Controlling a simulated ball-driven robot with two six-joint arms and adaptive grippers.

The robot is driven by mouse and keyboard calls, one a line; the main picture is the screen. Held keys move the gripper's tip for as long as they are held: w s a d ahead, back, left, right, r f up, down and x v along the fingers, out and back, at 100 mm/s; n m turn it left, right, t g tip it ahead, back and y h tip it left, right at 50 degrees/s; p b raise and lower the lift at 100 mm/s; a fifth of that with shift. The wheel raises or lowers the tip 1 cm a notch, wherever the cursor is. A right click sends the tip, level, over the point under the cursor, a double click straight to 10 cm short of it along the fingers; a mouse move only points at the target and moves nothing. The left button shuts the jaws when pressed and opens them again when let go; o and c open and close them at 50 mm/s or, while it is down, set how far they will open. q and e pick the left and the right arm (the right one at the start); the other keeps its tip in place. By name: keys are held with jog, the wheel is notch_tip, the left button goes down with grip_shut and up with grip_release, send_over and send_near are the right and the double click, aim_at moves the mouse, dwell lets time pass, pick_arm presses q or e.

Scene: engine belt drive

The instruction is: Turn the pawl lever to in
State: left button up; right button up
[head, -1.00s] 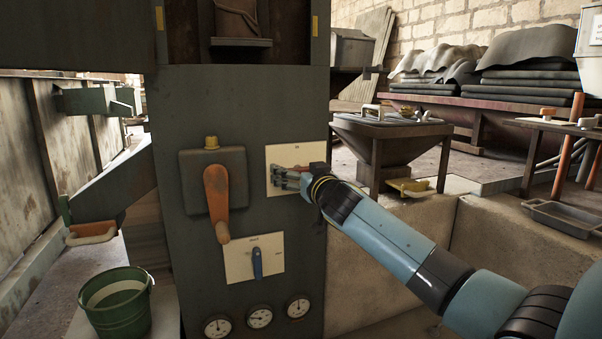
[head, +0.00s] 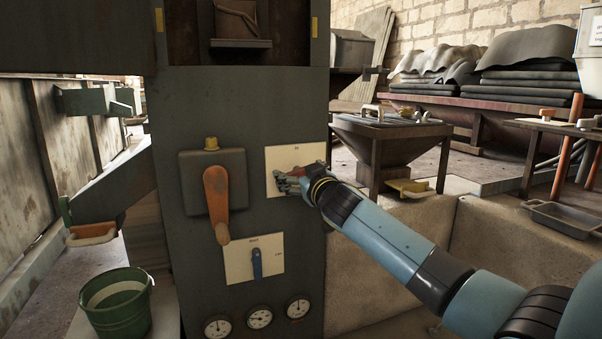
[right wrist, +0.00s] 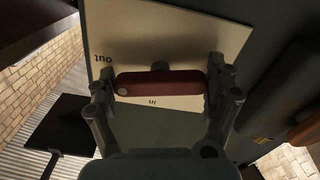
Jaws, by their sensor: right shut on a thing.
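The pawl lever, a dark red bar (right wrist: 158,83), lies crosswise in the right wrist view in front of its pale plate (right wrist: 185,35). The plate reads "out" near the bar's left end and "in" just below the bar. My right gripper (right wrist: 160,88) has a finger at each end of the bar and is shut on it. My left gripper is not in view.
Left of the plate is a big orange-handled lever (head: 215,195) on a grey box. Below is a blue lever (head: 257,263) on another plate, above several gauges (head: 259,318). A green bucket (head: 116,305) stands lower left. A hopper table (head: 385,130) stands right of the column.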

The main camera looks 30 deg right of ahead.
jog(key=shift+n, duration=0.9)
jog(key=n+p, duration=0.1)
jog(key=n, duration=0.2)
jog(key=shift+n, duration=0.3)
jog(key=n, duration=0.4)
jog(key=shift+n+p, duration=0.3)
jog(key=shift+p, duration=0.1)
jog(key=n+p, duration=0.1)
jog(key=n, duration=0.3)
jog(key=shift+n, duration=0.3)
jog(key=shift+f, duration=0.1)
jog(key=o, duration=1)
jog(key=shift+c, duration=0.2)
